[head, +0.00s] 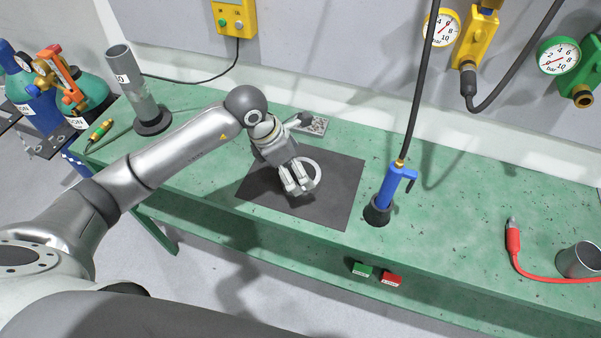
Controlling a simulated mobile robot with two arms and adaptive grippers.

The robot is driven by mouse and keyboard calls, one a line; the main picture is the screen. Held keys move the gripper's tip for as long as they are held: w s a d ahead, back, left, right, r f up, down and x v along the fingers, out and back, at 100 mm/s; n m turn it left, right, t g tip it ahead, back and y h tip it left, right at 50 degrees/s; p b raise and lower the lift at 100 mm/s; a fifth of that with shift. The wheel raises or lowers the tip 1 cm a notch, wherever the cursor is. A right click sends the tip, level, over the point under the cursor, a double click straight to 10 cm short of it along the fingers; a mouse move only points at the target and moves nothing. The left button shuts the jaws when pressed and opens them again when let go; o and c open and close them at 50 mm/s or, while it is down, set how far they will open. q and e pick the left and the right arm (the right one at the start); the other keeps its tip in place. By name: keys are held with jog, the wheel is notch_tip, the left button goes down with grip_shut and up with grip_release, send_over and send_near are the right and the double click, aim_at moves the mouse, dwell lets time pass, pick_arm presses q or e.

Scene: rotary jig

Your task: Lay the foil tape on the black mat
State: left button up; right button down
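The foil tape (316,169), a pale silver ring, is over the black mat (340,197), near its middle. My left gripper (297,190) reaches down over the mat and covers the left part of the ring. Its fingers are at the ring. I cannot tell whether they grip the tape or stand around it, nor whether the tape touches the mat. My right gripper is not in view.
A blue torch-like tool (389,187) stands in a black holder right of the mat. A small tray (311,126) sits behind the mat. A grey tube (135,85) stands at the left. A red cable (514,240) and metal cup (578,260) are at the right.

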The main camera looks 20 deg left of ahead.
pick_arm(q)
jog(key=b+v, duration=0.1)
jog(key=v, duration=0.7)
jog(key=shift+r, duration=0.15)
